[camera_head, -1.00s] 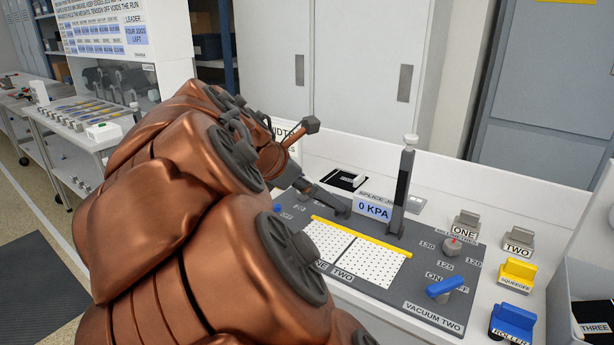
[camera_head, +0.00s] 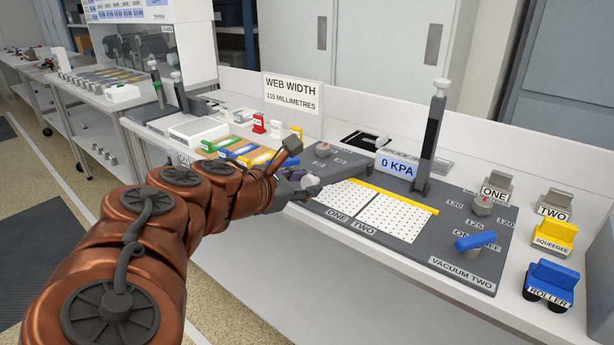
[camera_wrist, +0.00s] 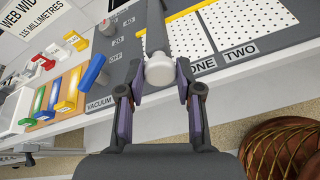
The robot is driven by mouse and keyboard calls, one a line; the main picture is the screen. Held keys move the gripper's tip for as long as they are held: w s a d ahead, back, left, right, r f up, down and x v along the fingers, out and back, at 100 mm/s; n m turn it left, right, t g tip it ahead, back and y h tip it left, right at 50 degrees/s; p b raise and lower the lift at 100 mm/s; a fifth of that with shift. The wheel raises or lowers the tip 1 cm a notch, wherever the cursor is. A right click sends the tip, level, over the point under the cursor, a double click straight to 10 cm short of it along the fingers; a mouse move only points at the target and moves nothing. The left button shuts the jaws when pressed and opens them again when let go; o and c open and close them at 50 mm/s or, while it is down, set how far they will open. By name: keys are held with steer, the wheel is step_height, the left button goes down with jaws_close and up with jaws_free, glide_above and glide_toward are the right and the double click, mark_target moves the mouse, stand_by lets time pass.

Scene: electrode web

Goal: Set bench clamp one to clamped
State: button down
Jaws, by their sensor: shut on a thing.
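A grey lever with a white ball knob (camera_head: 311,183), which I take as bench clamp one, stands at the left edge of the perforated plate marked ONE (camera_head: 345,203). My gripper (camera_head: 300,187) is at this knob. In the wrist view the knob (camera_wrist: 159,70) sits between the two fingers of my gripper (camera_wrist: 158,90), with the dark lever bar (camera_wrist: 184,38) running away from it. The lever lies low, its knob toward the bench's front edge; its base is partly hidden in the head view. A second lever (camera_head: 429,140) with a white knob stands upright behind plate TWO.
A 0 KPA display (camera_head: 398,168) stands between the levers. Right of the plates are a blue vacuum handle (camera_head: 475,241), a dial (camera_head: 483,204), a yellow squeegee (camera_head: 556,235) and a blue roller (camera_head: 551,284). Colored blocks (camera_head: 245,150) and a web width sign (camera_head: 292,92) are at left.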

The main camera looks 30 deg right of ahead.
steer(key=shift+s+a+f+b, duration=0.15)
steer(key=shift+f+b, duration=0.25)
steer(key=shift+f, duration=0.9)
steer(key=shift+a+f+b, duration=0.2)
steer(key=shift+f+b, duration=0.2)
steer(key=shift+f, duration=0.9)
steer(key=shift+s+a+f+b, duration=0.15)
steer(key=shift+f+b, duration=0.25)
steer(key=shift+f, duration=0.9)
steer(key=c, duration=0.8)
jaws_free()
steer(key=shift+o, duration=0.2)
steer(key=shift+r, duration=0.15)
steer(key=shift+w+r, duration=0.1)
step_height(320, 180, up, 10)
